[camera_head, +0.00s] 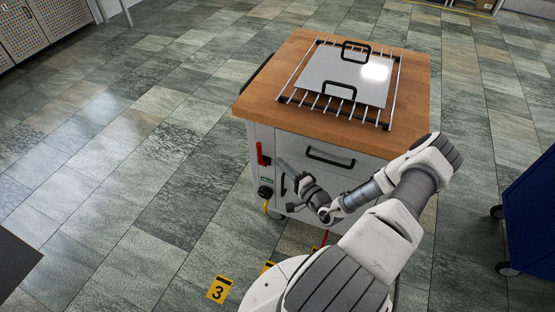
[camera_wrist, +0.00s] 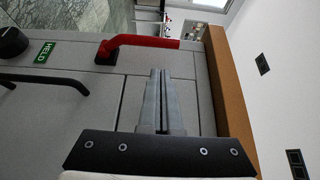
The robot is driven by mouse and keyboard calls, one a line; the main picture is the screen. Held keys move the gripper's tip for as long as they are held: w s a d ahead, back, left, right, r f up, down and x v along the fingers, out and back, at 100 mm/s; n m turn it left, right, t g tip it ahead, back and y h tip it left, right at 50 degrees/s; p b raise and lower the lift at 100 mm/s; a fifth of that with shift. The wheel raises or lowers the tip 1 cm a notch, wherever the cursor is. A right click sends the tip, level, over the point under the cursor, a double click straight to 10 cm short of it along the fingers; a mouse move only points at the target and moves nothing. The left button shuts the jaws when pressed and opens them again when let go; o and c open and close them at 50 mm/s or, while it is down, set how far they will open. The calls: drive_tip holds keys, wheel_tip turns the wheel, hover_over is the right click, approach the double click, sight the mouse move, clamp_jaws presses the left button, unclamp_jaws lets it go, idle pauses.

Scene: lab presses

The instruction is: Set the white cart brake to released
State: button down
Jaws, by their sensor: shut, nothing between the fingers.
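The white cart (camera_head: 330,178) stands in front of me with a wooden top. Its brake lever, a red handle (camera_head: 260,154), is on the left of the front face and points up toward the top. In the wrist view the picture is turned sideways, and the red lever (camera_wrist: 150,41) points right, toward the wooden edge. A green label (camera_wrist: 45,52) beside the lever's base reads HELD. My gripper (camera_head: 281,162) is shut and empty, just right of the lever in the head view. In the wrist view its fingertips (camera_wrist: 160,72) are close to the lever, seemingly apart from it.
A black knob (camera_wrist: 12,41) sits below the label. Black drawer handles (camera_head: 330,157) stick out from the cart front. A rack with a metal plate (camera_head: 344,75) lies on top. A blue cart (camera_head: 532,215) stands at right; the floor at left is open.

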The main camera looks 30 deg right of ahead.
sight(261, 154)
drive_tip(key=w, duration=0.3)
drive_tip(key=w+b, duration=0.1)
drive_tip(key=w, duration=0.1)
drive_tip(key=w+a, duration=0.1)
drive_tip(key=w, duration=0.2)
drive_tip(key=shift+w+a, duration=0.1)
drive_tip(key=shift+w, duration=0.2)
drive_tip(key=shift+s+a, duration=0.1)
drive_tip(key=shift+s+a+f+n, duration=0.1)
drive_tip(key=shift+s+a+n, duration=0.05)
drive_tip(key=shift+n, duration=0.15)
